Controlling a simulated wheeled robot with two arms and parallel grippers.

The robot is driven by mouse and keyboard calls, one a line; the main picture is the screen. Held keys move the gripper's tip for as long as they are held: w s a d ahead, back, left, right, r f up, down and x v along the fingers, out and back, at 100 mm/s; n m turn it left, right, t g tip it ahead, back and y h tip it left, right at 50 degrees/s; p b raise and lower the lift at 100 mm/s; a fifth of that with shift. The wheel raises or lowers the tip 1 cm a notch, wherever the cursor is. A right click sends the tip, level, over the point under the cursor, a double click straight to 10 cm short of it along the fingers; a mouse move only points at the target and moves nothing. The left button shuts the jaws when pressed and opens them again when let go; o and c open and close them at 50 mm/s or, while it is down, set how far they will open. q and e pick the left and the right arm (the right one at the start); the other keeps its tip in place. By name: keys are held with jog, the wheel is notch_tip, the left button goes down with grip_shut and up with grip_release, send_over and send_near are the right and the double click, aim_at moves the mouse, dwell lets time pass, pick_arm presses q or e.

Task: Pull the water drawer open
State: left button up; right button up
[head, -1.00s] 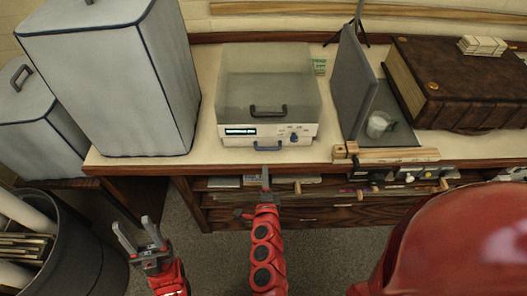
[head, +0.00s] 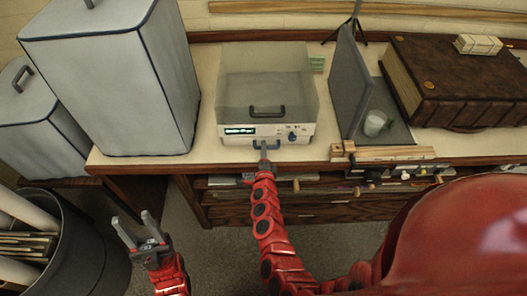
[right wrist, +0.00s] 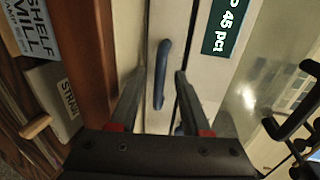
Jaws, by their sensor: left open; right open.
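The water drawer is a low white front with a blue handle (head: 245,147) at the base of the white machine (head: 231,138) on the bench. In the right wrist view the blue handle (right wrist: 161,78) stands between the two dark fingertips of my right gripper (right wrist: 160,84), which is open. The drawer looks closed. In the head view my right gripper (head: 263,157) is at the bench's front edge, right at the handle and covering part of it. I cannot tell whether a finger touches it. My left gripper (head: 133,223) is open and empty, low in front of the bench.
A grey covered box (head: 110,90) stands left of the machine. Shelves with wooden knobs lie under the bench edge. A dark bin (head: 85,255) is at lower left.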

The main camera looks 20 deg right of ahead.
grip_shut()
dwell(1.4)
